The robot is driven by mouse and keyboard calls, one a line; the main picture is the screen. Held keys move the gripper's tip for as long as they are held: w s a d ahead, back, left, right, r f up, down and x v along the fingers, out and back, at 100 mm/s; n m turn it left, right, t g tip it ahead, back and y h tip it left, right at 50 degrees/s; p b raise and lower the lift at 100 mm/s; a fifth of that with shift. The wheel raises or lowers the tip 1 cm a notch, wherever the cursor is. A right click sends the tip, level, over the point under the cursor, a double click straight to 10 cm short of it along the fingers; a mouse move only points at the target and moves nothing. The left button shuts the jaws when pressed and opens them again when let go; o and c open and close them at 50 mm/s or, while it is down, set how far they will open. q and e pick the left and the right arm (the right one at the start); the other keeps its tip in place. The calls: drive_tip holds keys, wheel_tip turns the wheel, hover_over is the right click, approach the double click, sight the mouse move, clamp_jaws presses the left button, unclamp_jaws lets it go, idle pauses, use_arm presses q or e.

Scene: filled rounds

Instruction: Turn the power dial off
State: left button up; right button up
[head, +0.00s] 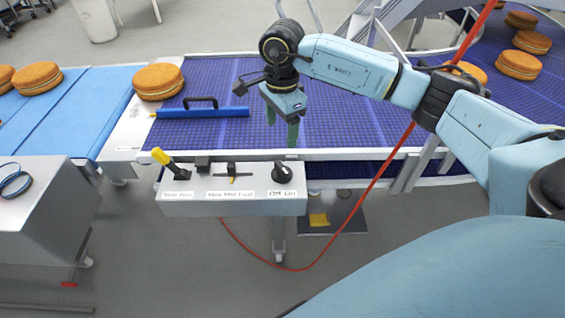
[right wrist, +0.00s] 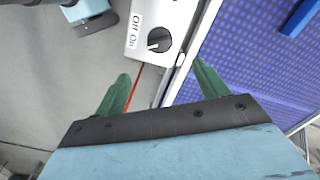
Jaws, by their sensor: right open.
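The power dial (head: 283,172) is a round black knob at the right end of the grey control box (head: 230,208). Below it is a white label reading Off and On. In the right wrist view the dial (right wrist: 160,39) shows a white mark pointing toward the On side of the label. My right gripper (head: 283,124) hangs over the near edge of the blue conveyor, just beyond the dial. In the right wrist view its two green fingers (right wrist: 160,85) are spread apart with nothing between them, and the dial lies ahead of them.
The control box also carries a yellow-handled lever (head: 164,158) and a black slider (head: 231,170). A blue bar with a black handle (head: 203,112) lies on the conveyor (head: 330,115). A red cable (head: 375,180) runs past the box's right side. Cakes lie on both belts.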

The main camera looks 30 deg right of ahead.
sight(283, 166)
drive_tip(key=f, duration=1.3)
drive_tip(key=shift+d+f+p, duration=0.1)
drive_tip(key=shift+d+p, duration=0.1)
drive_tip(key=shift+p, duration=0.2)
drive_tip(key=c, duration=1)
